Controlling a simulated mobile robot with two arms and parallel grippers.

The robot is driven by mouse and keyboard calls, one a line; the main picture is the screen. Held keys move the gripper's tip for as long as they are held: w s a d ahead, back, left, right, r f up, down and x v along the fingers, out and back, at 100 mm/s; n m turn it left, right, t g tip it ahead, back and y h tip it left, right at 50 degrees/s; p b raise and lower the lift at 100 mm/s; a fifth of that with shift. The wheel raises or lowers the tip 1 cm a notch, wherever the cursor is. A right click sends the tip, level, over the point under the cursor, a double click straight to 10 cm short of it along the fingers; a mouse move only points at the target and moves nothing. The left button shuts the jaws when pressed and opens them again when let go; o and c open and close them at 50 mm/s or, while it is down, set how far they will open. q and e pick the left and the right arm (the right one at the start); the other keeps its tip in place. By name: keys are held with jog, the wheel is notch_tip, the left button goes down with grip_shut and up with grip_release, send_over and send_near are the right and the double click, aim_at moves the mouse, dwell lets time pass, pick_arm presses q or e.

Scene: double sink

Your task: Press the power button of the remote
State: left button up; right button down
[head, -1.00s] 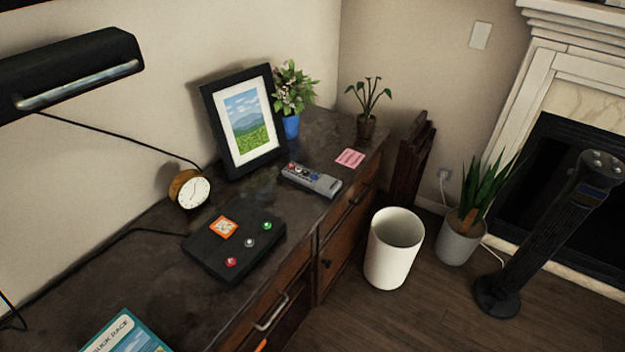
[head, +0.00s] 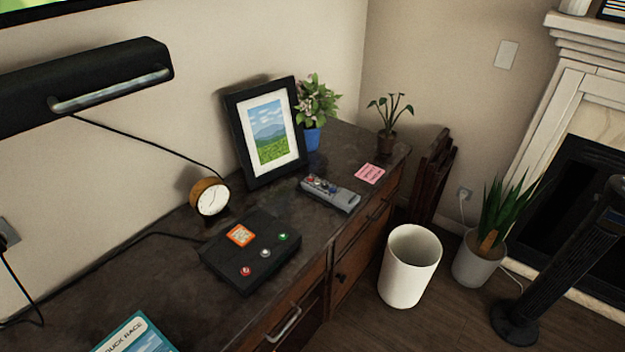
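The grey remote (head: 331,194) lies on the dark dresser top (head: 160,282), in front of a framed landscape picture. It has a red button (head: 311,179) and blue buttons near its far left end. I cannot tell from here which one is the power button. Neither of my grippers shows in the head view.
A black box with coloured buttons (head: 249,252), a round clock (head: 210,198), the picture frame (head: 238,120), a blue-potted plant (head: 312,138), a pink note (head: 370,174) and a book (head: 135,336) are on the dresser. A white bin (head: 409,268) and a tower fan (head: 560,275) stand on the floor.

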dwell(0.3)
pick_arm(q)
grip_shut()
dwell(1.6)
